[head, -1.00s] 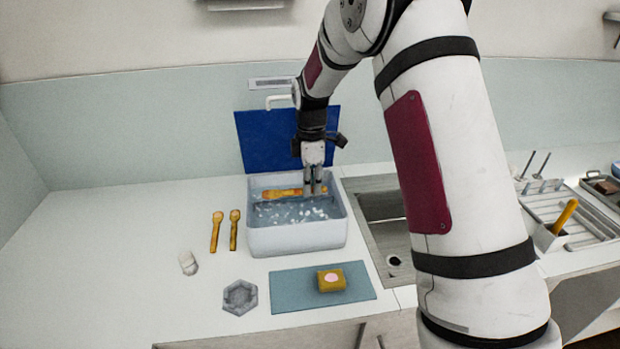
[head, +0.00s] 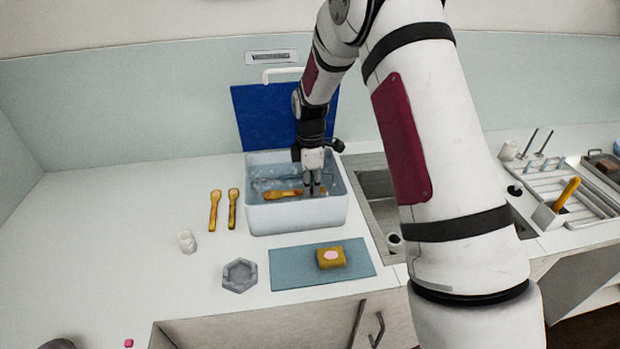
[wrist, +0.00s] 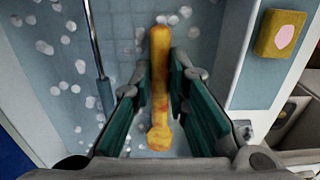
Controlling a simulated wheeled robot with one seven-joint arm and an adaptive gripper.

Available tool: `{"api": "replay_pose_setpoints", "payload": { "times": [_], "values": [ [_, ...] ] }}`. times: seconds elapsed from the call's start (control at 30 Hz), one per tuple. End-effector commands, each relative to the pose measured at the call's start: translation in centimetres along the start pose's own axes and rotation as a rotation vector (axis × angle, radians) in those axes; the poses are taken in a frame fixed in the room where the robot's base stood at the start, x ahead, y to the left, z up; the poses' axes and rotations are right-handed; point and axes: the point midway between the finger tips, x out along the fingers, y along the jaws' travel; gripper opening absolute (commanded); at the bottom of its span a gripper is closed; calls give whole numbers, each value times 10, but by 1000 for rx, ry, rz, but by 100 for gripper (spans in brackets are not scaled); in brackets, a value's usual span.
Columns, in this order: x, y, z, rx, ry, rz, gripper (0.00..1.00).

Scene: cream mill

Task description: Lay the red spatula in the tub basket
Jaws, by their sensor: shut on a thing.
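My gripper (head: 314,191) points down inside the white tub (head: 300,217) of bubbly water. It is shut on a long orange-yellow utensil (wrist: 160,75) with reddish blotches, which lies between the fingers in the wrist view. In the head view the utensil (head: 283,194) sticks out to the left of the fingers, low in the tub. Whether it touches the tub's bottom I cannot tell. A thin metal rod (wrist: 95,45) runs beside it; I cannot tell whether it belongs to a basket. No clearly red spatula shows.
Two yellow utensils (head: 233,208) lie left of the tub. A blue panel (head: 275,115) stands behind it. In front are a blue mat (head: 290,273) with a yellow sponge (head: 331,257) and a grey hexagonal dish (head: 239,274). A sink (head: 376,205) and a rack (head: 590,205) are at right.

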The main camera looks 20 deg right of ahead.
Motion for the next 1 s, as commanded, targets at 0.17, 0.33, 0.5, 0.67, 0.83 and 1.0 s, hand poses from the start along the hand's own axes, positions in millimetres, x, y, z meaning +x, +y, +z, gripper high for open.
{"api": "replay_pose_setpoints", "payload": {
  "times": [0.17, 0.33, 0.5, 0.67, 0.83, 1.0],
  "values": [
    [16, 0, 0, 0, 0, -2, 0],
    [29, 0, 0, -1, 0, -2, 0],
    [39, 0, 0, -1, 0, -2, 0],
    [44, 0, 0, -1, 0, -1, 0],
    [45, 0, 0, -1, 0, 0, 0],
    [45, 0, 0, -1, 0, 0, 0]
  ]
}}
